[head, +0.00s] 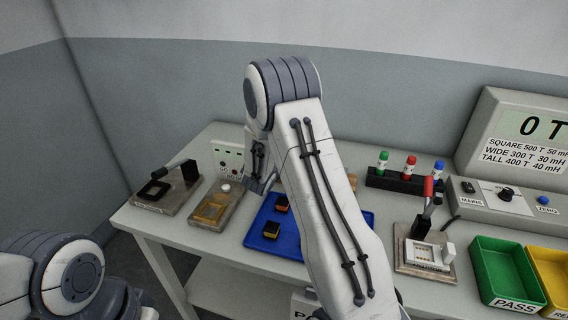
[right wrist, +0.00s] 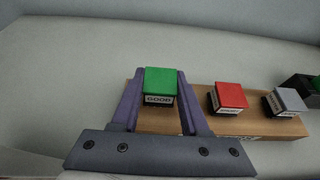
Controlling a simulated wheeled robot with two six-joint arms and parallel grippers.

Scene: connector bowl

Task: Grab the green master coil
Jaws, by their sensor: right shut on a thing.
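A black rack (head: 405,181) in the head view holds three upright pieces: a green-topped one (head: 383,161), a red-topped one (head: 409,167) and a blue-topped one (head: 438,169). In the right wrist view my right gripper (right wrist: 160,100) is shut on a green-topped block labelled GOOD (right wrist: 160,82), which is at a wooden rack (right wrist: 257,125). In the head view my right arm mostly hides this gripper and the wooden rack. My left gripper is out of view.
A red block (right wrist: 229,95) and a grey block (right wrist: 287,101) stand on the wooden rack. A blue tray (head: 252,239) holds dark pieces. A lever fixture (head: 427,254), a green PASS bin (head: 501,268) and a meter (head: 515,130) stand on the right.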

